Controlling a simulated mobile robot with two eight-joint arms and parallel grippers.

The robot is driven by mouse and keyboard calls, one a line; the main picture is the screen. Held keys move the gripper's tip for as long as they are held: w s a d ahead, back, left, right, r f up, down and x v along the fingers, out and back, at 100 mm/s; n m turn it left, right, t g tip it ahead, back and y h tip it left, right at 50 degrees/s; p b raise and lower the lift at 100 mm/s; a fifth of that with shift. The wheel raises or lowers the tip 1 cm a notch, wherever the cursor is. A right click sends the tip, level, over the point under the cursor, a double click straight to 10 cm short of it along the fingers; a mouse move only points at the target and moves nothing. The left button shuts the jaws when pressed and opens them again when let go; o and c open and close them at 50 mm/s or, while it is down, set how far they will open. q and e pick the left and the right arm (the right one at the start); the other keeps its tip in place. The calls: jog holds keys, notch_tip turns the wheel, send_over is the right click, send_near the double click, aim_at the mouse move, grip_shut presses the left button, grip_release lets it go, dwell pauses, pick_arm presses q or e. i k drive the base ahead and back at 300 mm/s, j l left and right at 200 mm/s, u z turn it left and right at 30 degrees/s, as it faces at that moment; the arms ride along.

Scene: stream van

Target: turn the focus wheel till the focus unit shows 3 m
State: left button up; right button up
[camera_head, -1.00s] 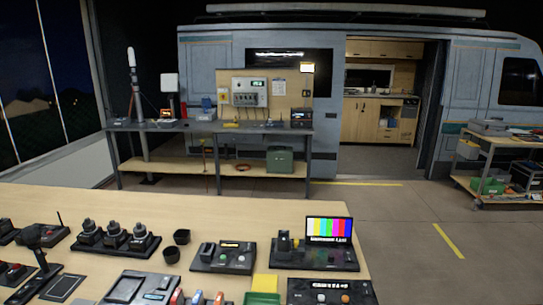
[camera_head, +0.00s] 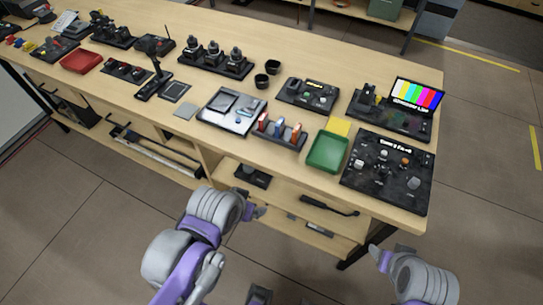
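Two control units at the right end of the bench could be the focus unit, and their small writing is too blurred to read. One black unit (camera_head: 388,172) at the front right corner has a lit white display, an orange knob and several grey knobs. A smaller black unit (camera_head: 308,94) behind it has a small yellowish display and knobs. I cannot read 3 m on either. My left arm (camera_head: 215,207) and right arm (camera_head: 425,281) are low in front of the bench, apart from both units. Their fingertips are not clear enough to tell open from shut.
A colour-bar monitor (camera_head: 416,95) stands behind the front right unit. Several other devices cover the bench, with a shelf (camera_head: 290,208) below.

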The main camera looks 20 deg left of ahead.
aim_at(247, 169)
jog(key=k+l+u, duration=0.2)
jog(key=u, duration=0.2)
jog(key=k+u, duration=0.45)
jog(key=i+l+z, duration=0.1)
jog(key=l, duration=0.3)
jog(key=i+l, duration=0.25)
jog(key=i+l+z, duration=0.15)
jog(key=l, duration=0.3)
jog(key=i, duration=0.05)
